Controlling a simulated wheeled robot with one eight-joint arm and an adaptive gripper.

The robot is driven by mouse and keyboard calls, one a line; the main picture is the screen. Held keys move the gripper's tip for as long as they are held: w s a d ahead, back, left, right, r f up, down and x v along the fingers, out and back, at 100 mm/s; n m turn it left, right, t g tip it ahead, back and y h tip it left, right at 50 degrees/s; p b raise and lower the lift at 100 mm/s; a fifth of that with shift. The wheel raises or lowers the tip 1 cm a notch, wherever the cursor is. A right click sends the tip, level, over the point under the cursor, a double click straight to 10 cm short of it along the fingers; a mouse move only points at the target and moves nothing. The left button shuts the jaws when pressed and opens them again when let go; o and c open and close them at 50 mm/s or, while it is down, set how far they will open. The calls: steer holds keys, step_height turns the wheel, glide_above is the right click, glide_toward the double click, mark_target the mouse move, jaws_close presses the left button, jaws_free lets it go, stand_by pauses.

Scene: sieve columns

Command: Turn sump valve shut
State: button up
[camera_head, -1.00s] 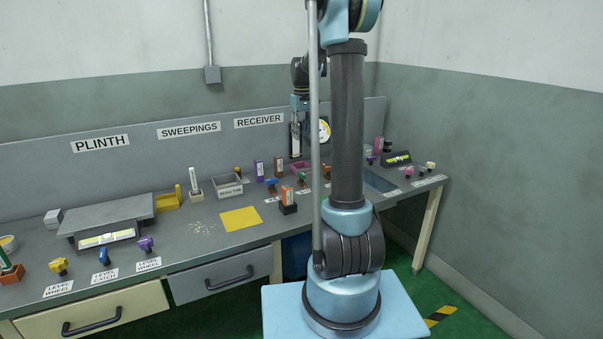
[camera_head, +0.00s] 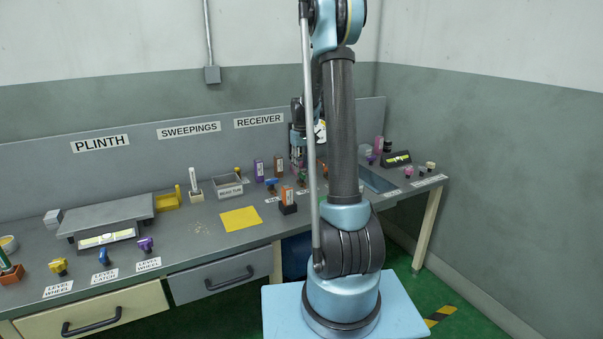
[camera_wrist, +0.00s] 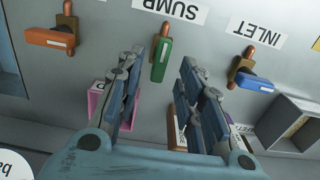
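The sump valve has a green handle (camera_wrist: 161,59) with a brown stem, beside the SUMP label (camera_wrist: 171,9) in the wrist view. Its handle runs roughly along the picture's vertical. My gripper (camera_wrist: 163,60) is open and empty, with one finger on each side of the green handle in the picture. I cannot tell the remaining height gap between the fingers and the handle. In the head view my gripper (camera_head: 298,157) is low over the bench's back part, and my arm hides part of the area around it.
In the wrist view an orange-handled valve (camera_wrist: 48,38) is on the left and a blue-handled valve (camera_wrist: 254,82) by the INLET label (camera_wrist: 256,31) on the right. A pink-edged object (camera_wrist: 95,100) lies near the left finger. An open grey box (camera_wrist: 290,125) stands right.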

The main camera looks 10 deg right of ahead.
mark_target(301, 173)
steer(key=shift+f, duration=1.55)
jaws_close()
